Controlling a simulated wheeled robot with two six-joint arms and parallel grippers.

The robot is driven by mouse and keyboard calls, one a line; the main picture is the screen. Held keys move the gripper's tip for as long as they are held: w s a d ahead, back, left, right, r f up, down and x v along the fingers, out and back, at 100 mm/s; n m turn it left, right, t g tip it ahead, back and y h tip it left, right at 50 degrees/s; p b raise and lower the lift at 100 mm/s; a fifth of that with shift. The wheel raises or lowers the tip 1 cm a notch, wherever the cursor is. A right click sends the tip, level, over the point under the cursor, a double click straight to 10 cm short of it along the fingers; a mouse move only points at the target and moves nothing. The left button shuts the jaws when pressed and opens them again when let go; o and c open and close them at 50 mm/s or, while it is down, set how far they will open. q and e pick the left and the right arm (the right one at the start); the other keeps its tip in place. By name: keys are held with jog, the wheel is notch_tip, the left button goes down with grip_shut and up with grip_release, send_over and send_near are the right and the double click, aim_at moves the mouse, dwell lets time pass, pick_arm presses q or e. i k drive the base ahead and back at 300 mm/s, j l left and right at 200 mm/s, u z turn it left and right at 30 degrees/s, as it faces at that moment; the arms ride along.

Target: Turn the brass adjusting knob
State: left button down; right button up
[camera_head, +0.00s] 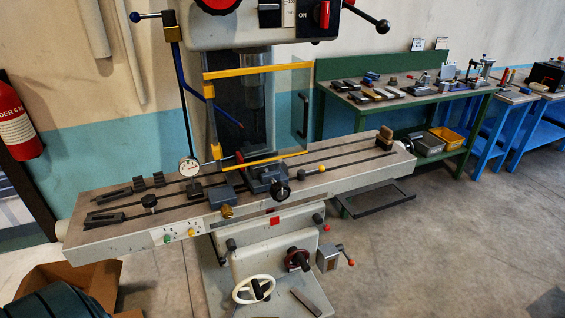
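A milling machine with a long grey table (345,178) stands in the middle of the head view. A small brass-coloured knob (227,211) sits at the table's front edge, left of the middle, just below a grey-blue block (222,195). It is small in the picture, and I cannot tell its turned position. A black knob (281,191) is to its right, in front of a dark vise-like block (267,176). Neither of my grippers shows in this view, and nothing touches the brass knob.
A yellow-framed clear guard (258,112) hangs above the table. A dial gauge (189,166) hangs at its left. A white handwheel (254,289) is below. A cardboard box (100,280) stands front left. A green bench (350,97) is behind. The floor at front right is open.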

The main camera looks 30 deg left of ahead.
aim_at(227, 213)
jog(key=u, duration=0.85)
